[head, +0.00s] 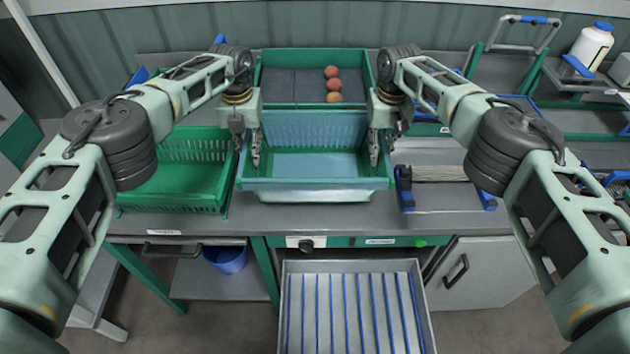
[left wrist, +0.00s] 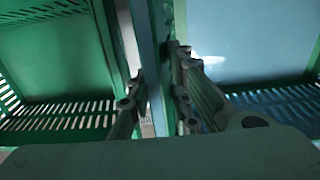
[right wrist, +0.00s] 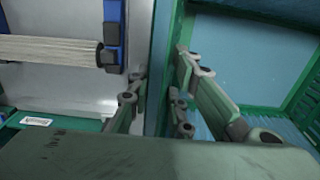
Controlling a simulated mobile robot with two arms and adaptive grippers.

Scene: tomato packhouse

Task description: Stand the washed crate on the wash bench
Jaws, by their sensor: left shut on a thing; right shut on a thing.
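The crate (head: 315,183) is green with pale blue inner faces and stands upright at the middle of the wash bench (head: 440,220). My left gripper (head: 255,152) is shut on its left side wall. In the left wrist view the fingers (left wrist: 158,98) straddle that wall (left wrist: 152,60). My right gripper (head: 374,150) is shut on its right side wall. In the right wrist view the fingers (right wrist: 160,95) straddle that wall (right wrist: 163,50). A pale rounded body shows under the crate's front; I cannot tell whether the crate touches what is beneath.
A slotted green crate (head: 165,195) sits close on the left. Behind is a green-rimmed tray (head: 290,62) with three reddish round fruits (head: 333,84). A blue-ended roller piece (head: 440,173) lies to the right. An open metal drawer (head: 350,268) juts out below the bench.

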